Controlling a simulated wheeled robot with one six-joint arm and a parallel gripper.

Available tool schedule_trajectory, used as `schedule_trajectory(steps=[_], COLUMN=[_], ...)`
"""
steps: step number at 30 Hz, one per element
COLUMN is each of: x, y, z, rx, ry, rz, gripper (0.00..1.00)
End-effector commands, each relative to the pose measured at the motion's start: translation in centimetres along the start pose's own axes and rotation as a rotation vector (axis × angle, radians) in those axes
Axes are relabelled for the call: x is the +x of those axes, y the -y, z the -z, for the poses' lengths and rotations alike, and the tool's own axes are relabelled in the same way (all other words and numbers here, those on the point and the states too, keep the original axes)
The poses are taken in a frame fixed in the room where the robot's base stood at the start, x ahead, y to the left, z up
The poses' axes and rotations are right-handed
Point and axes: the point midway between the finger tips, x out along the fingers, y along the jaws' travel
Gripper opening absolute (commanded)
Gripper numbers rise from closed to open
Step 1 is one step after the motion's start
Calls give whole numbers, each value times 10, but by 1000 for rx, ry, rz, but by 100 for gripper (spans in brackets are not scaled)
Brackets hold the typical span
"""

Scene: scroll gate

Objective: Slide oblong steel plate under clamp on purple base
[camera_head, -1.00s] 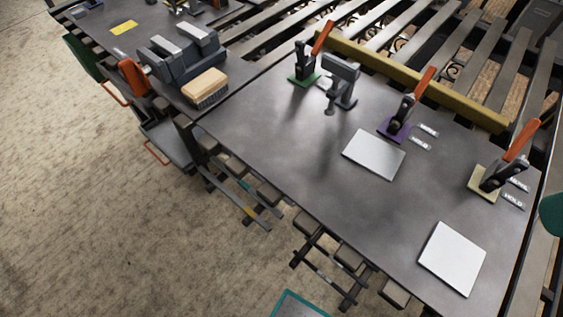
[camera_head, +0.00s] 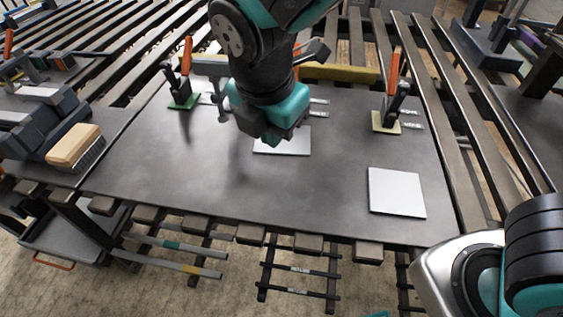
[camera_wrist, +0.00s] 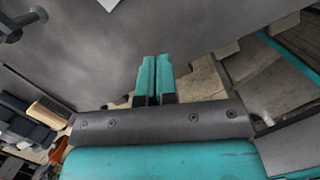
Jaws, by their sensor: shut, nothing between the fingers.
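The oblong steel plate (camera_head: 292,146) lies flat on the grey table in the head view, partly hidden behind my arm's end. A corner of a pale plate (camera_wrist: 108,3) shows at the top edge of the wrist view. The purple base and its clamp are hidden behind my arm in the head view; two small labels (camera_head: 318,107) beside that spot show. My gripper's teal fingers (camera_wrist: 155,79) are together and empty in the wrist view, apart from the plate.
A squarish steel plate (camera_head: 397,192) lies at the front right. Clamps stand on a green base (camera_head: 184,101) and a yellowish base (camera_head: 386,122). A grey post fixture (camera_head: 222,105) stands beside the green one. A brush (camera_head: 75,146) lies left. The table's front middle is clear.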

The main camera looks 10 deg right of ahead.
Motion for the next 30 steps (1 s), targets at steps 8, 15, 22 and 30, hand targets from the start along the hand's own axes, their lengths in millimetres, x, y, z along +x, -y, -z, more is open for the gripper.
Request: schedule_trajectory(steps=[8, 15, 22, 30], x=[24, 70, 117, 119], y=[-11, -10, -10, -16], z=[8, 6, 3, -31], rx=[-176, -172, -171, -169], ry=[53, 51, 51, 50], rz=[10, 14, 12, 7], gripper=[0, 0, 0, 0])
